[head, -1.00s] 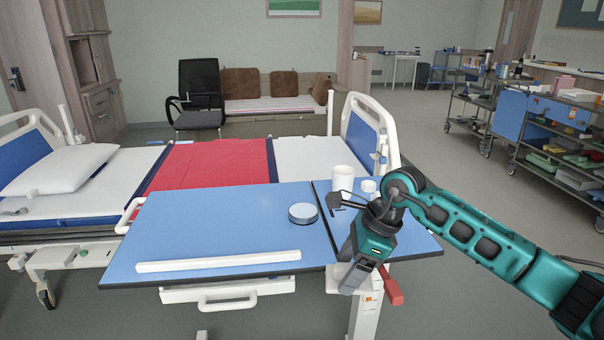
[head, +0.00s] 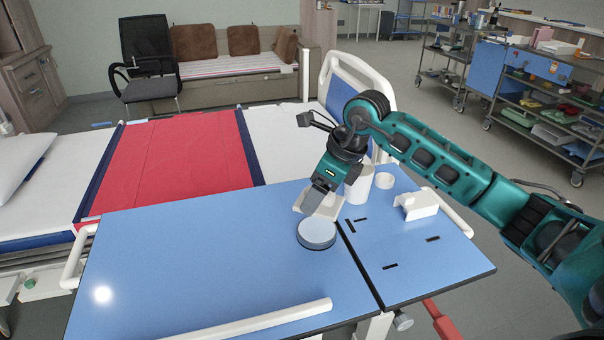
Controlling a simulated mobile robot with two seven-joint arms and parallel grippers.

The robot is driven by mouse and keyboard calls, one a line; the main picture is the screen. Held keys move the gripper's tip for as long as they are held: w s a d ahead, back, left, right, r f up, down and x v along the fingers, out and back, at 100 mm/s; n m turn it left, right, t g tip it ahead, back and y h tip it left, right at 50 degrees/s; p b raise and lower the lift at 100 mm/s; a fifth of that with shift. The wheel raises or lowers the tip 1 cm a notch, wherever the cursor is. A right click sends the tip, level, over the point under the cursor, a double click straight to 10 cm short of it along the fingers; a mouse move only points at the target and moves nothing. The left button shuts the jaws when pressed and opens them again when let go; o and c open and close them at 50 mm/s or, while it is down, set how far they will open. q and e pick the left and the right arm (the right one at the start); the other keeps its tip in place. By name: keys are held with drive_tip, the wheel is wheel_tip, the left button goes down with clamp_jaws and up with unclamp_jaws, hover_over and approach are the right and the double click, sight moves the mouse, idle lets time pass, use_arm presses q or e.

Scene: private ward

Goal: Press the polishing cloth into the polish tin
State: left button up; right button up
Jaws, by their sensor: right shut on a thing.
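The polish tin (head: 316,236), a low round tin with a pale blue-grey top and darker side, stands on the blue overbed table near its dividing seam. My right gripper (head: 316,204) points down just behind the tin, shut on a pale, cream piece that appears to be the polishing cloth (head: 303,204). The gripper's tips partly cover the cloth. The cloth is close to the tin's far rim; I cannot tell whether they touch. My left gripper is not in view.
On the blue table (head: 200,260), a white cup (head: 359,187) stands behind my gripper, with a small white round item (head: 385,181) and a white block-shaped holder (head: 416,204) to its right. A white bar (head: 262,321) lies near the front edge. The table's left part is clear.

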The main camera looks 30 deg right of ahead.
sight(310, 227)
drive_tip(key=shift+w, duration=0.2)
drive_tip(key=shift+f, duration=0.15)
drive_tip(key=shift+s+f+b, duration=0.2)
drive_tip(key=shift+f+b, duration=0.6)
drive_tip(key=shift+f, duration=0.1)
drive_tip(key=shift+w+f+b, duration=0.1)
drive_tip(key=shift+f+b, duration=1.15)
drive_tip(key=shift+f, duration=0.7)
drive_tip(key=shift+f+b, duration=0.5)
drive_tip(key=shift+f, duration=0.05)
